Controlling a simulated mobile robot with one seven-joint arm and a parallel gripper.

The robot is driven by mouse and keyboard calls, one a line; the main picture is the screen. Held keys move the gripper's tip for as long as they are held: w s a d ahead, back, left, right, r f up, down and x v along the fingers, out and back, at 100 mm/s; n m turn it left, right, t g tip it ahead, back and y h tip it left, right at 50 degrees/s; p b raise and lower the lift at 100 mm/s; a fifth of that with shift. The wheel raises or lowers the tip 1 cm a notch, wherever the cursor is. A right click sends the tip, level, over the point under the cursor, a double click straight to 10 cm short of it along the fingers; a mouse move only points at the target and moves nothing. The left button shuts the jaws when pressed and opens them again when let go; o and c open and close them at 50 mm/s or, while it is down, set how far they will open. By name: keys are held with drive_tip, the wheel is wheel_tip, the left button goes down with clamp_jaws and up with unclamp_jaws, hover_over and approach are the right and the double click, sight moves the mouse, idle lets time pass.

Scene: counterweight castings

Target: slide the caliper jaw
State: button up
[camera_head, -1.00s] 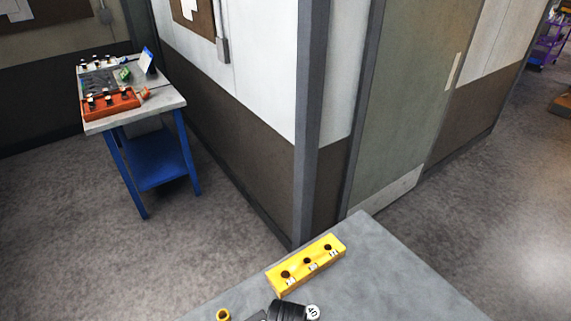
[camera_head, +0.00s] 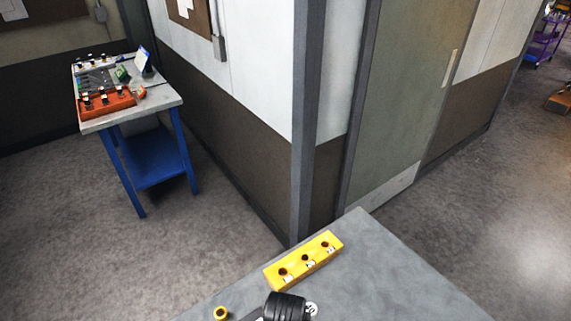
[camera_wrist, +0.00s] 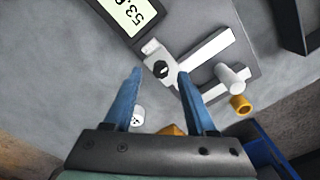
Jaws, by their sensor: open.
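The caliper shows in the wrist view at the top. It has a dark display (camera_wrist: 133,14) with digits beginning "53", partly cut off by the frame edge, and pale metal jaws (camera_wrist: 207,60). A dark round screw (camera_wrist: 160,69) sits on its pale metal part. My gripper (camera_wrist: 159,74) has two blue fingers, spread apart with nothing held. In the picture the screw lies between the fingertips; I cannot tell how high the fingers are above it. A pale cylinder (camera_wrist: 232,74) lies by the lower jaw. The caliper is not clearly visible in the head view.
A yellow block (camera_head: 303,261) with three holes stands on the grey table (camera_head: 390,275). A brass-coloured cylinder (camera_wrist: 241,105) and a white round tag (camera_wrist: 138,117) are near my fingers. A wall corner (camera_head: 305,130) rises behind the table. A blue-legged bench (camera_head: 150,112) stands far left.

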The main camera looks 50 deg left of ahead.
wheel_tip(320, 180, up, 11)
drive_tip(key=shift+d, duration=0.15)
idle(0.7)
